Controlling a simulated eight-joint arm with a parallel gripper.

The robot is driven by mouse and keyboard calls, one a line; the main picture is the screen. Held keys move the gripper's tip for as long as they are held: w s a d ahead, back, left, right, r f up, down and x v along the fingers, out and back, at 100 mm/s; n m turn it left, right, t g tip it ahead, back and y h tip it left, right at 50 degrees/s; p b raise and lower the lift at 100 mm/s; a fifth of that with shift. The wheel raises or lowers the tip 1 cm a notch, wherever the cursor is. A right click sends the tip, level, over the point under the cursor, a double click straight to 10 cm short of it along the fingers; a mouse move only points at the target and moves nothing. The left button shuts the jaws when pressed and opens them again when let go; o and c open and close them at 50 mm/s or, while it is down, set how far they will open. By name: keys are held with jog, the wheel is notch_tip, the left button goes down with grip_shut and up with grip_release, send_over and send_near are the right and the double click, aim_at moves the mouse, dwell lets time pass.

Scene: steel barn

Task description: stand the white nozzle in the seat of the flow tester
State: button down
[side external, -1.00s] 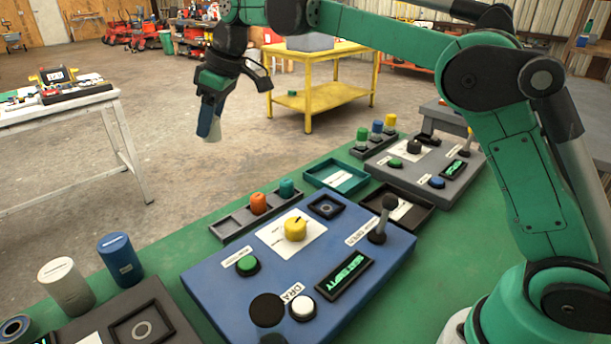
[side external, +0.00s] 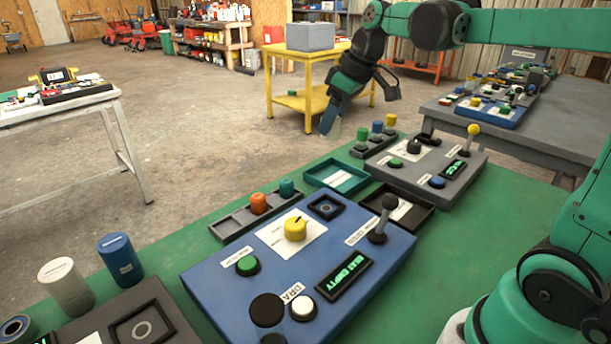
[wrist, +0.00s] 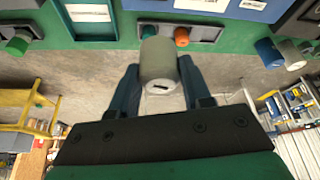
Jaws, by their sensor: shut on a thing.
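My gripper (side external: 332,122) is shut on a whitish nozzle (side external: 334,131) and holds it in the air, past the far edge of the green bench. In the wrist view the nozzle (wrist: 158,62) is a pale grey-white cylinder between the two blue fingers, with a dark slot in its near end. The blue tester panel (side external: 220,287) lies on the bench, apart from and nearer the camera than the gripper. Its square dark seat (side external: 325,207) at the back holds only a ring, and its display (side external: 345,275) seems to read "SEAT EMPTY".
A rack (side external: 232,224) with orange and teal caps, a teal tray (side external: 335,175) and a dark tray (side external: 412,211) border the blue panel. A grey panel (side external: 465,172) stands behind. White (side external: 66,288) and blue (side external: 121,260) cylinders stand front left.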

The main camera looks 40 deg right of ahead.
notch_tip(320, 180, down, 16)
jog(key=shift+r, duration=0.25)
jog(key=shift+f, duration=0.1)
jog(key=shift+c, duration=2)
grip_release()
jog(key=v, duration=1.2)
jog(key=s+a+f+m+t+h, duration=0.1)
jog(key=s+a+f+m+t, duration=0.1)
jog(key=s+a, duration=0.3)
jog(key=a+m, duration=0.1)
jog(key=a, duration=0.3)
jog(key=shift+t, duration=0.4)
